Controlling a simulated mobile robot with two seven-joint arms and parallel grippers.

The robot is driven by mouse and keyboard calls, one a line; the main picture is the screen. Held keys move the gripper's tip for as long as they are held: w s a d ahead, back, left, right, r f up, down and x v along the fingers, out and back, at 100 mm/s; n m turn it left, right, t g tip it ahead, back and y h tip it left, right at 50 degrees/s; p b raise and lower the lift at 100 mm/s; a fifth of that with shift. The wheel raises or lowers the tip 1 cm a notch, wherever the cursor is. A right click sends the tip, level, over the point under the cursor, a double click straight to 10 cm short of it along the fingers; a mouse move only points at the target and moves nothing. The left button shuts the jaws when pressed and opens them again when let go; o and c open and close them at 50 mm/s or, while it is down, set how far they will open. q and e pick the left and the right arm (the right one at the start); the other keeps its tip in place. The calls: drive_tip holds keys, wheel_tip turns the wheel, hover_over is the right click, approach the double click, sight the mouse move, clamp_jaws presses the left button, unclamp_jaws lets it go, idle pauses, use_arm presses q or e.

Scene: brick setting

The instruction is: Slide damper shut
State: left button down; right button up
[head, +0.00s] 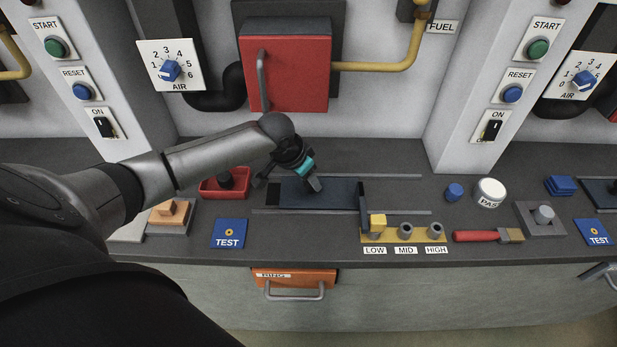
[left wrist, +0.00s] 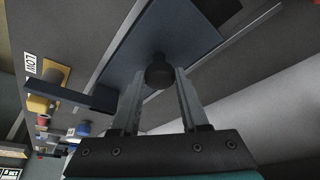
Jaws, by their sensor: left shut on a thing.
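The damper is a dark blue flat plate (head: 340,193) lying on the grey counter between two thin rails. A round dark knob (left wrist: 160,72) stands on the plate, which also fills the upper middle of the left wrist view (left wrist: 130,50). My left gripper (head: 314,186) reaches down over the plate and is shut on this knob, one finger on each side. In the head view the gripper hides the knob. A black bar (head: 363,208) stands at the plate's right end. My right gripper is in neither view.
Right of the plate is a yellow LOW/MID/HIGH strip (head: 390,237). A red tray (head: 222,188) sits left. A red door (head: 300,72) hangs behind; an orange drawer (head: 294,279) is below.

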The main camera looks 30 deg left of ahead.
sight(284, 192)
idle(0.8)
use_arm(q)
drive_tip(key=s+a+p, duration=0.1)
drive_tip(key=a+p, duration=0.1)
drive_tip(key=a, duration=0.1)
drive_tip(key=s+a+p, duration=0.1)
drive_tip(key=shift+s+a+r+p, duration=0.1)
drive_tip(key=shift+s+a+p, duration=0.1)
drive_tip(key=shift+s+p, duration=0.15)
drive_tip(key=shift+s+a, duration=0.15)
drive_tip(key=shift+a, duration=0.25)
drive_tip(key=shift+c, duration=2.2)
unclamp_jaws()
